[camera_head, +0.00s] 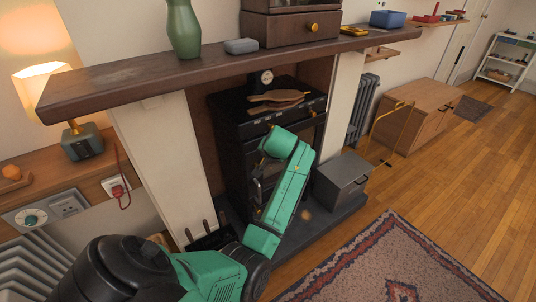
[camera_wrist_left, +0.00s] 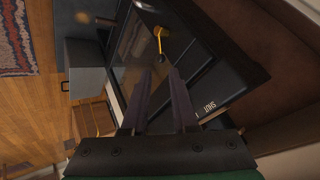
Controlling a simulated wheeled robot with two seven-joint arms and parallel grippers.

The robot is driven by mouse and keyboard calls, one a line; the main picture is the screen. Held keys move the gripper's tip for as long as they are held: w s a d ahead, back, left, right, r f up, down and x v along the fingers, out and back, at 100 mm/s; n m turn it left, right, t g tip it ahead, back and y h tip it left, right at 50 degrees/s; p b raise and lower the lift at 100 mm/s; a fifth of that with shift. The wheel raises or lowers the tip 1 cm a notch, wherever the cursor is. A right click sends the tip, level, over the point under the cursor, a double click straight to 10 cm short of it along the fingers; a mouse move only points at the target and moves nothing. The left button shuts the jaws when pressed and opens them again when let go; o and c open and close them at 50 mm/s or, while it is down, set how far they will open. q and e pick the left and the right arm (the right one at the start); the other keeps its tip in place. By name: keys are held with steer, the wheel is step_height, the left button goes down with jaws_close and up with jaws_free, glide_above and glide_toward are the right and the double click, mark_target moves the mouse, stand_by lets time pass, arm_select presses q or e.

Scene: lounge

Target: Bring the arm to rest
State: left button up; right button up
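My left arm (camera_head: 287,193), green with black joints, reaches in from the lower left in the head view, in front of the black stove (camera_head: 232,120). Its gripper is hidden there behind the arm's end. In the left wrist view my left gripper (camera_wrist_left: 160,76) has its two dark fingers apart with nothing between them. They point toward the stove's dark glass front (camera_wrist_left: 135,45) and its brass handle (camera_wrist_left: 160,38). I cannot tell how close the tips are to it. My right gripper is in neither view.
The wooden mantel shelf (camera_head: 150,77) bears a green vase (camera_head: 183,28) and a grey case (camera_head: 241,46). A grey box (camera_head: 342,178) stands right of the stove on the hearth. Bellows (camera_head: 275,98) lie on the stove. A patterned rug (camera_head: 400,262) and open floor lie at right.

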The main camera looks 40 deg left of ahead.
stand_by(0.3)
arm_select(q)
steer(key=s+d+f+m+h+p, duration=0.1)
steer(key=s+d+f+m, duration=0.15)
steer(key=f, duration=0.65)
steer(key=s+d+f+m+g+h+p, duration=0.15)
steer(key=s+d+f, duration=0.25)
steer(key=f, duration=0.5)
steer(key=s+d+f+m+h+p, duration=0.1)
steer(key=s+d+f+h, duration=0.2)
steer(key=f, duration=0.6)
steer(key=s+d+f+g+p, duration=0.1)
steer(key=s+f, duration=0.4)
steer(key=s, duration=0.6)
steer(key=s+d+f, duration=0.2)
steer(key=s+f, duration=0.2)
steer(key=s, duration=0.7)
steer(key=s+d+f+g+h+p, duration=0.1)
steer(key=s+f, duration=0.4)
steer(key=s, duration=0.6)
steer(key=shift+s+d+f+g+p, duration=0.3)
steer(key=shift+s+d+f+g, duration=0.1)
steer(key=shift+d, duration=0.3)
steer(key=shift+r, duration=0.1)
